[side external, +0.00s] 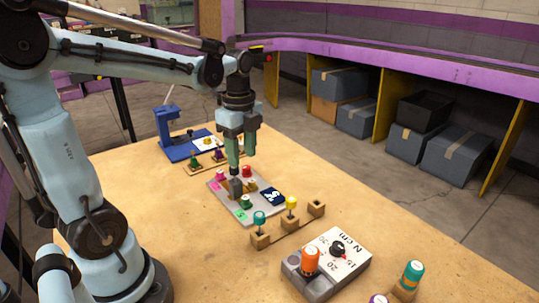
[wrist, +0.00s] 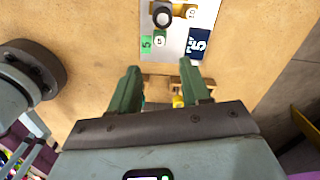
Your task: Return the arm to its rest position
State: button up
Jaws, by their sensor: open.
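My gripper (side external: 241,160) points down above the wooden table (side external: 165,215), near a grey plate (side external: 222,207) with coloured knobs and a dark block. In the wrist view my gripper (wrist: 160,82) has its two green fingers spread apart, with nothing held between them. The grey plate (wrist: 176,48) shows beyond the fingertips there, and a wooden peg rack (wrist: 153,81) shows partly between and behind the fingers. In the side view the fingertips overlap the plate's far side; their exact height above it is hard to tell.
The peg rack (side external: 285,234) carries a teal and a yellow peg. A grey torque box (side external: 328,268) with an orange knob stands near the front right. A blue stand (side external: 172,135) is at the back left. The table's left middle is clear.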

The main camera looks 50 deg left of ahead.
jog(key=shift+d, duration=0.1)
jog(key=s+d+n+t, duration=0.2)
jog(key=d+n+t, duration=0.5)
jog(key=n, duration=0.8)
jog(key=d, duration=0.3)
jog(key=shift+s+d+f, duration=0.15)
jog(key=shift+s+f, duration=0.1)
jog(key=shift+f, duration=0.05)
jog(key=shift+o, duration=0.5)
